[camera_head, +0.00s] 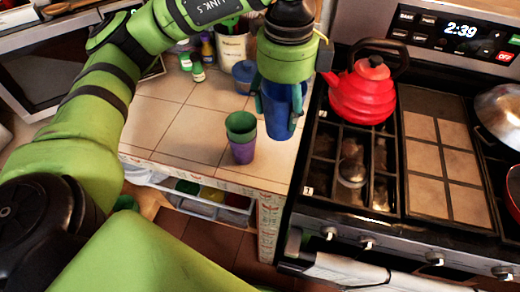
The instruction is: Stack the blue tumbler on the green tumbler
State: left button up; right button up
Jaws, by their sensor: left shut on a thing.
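My left gripper (279,108) points down and is shut on the blue tumbler (279,118), which it holds upright between its fingers. The blue tumbler is to the right of the green tumbler (240,123), near the counter's right edge; I cannot tell its exact height above the counter. The green tumbler sits in the top of a purple tumbler (242,152), which stands upright on the tiled counter. The gripper and the two stacked tumblers are apart in the picture. My right gripper is not in view.
The tiled counter (180,125) is clear left of the tumblers. Behind are a small dark blue cup (244,76), a white container (231,46) and small bottles (197,70). A red kettle (362,95) stands on the stove (330,200) at the right.

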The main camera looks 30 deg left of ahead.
pick_arm(q)
jog(key=shift+s+a+f, duration=0.15)
jog(key=shift+a, duration=0.15)
jog(key=w+a+f+p, duration=0.1)
jog(key=a+f+p, duration=0.1)
jog(key=a+f, duration=0.1)
jog(key=w+a+f+p, duration=0.1)
jog(key=a+f+p, duration=0.1)
jog(key=a+f, duration=0.2)
jog(key=w+a+f+p, duration=0.1)
jog(key=a+f+p, duration=0.1)
jog(key=a+f, duration=0.1)
jog(key=shift+w+a+f, duration=0.35)
jog(key=shift+a, duration=0.1)
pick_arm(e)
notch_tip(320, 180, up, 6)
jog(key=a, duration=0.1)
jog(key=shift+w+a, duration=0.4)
pick_arm(q)
jog(key=shift+f, duration=0.1)
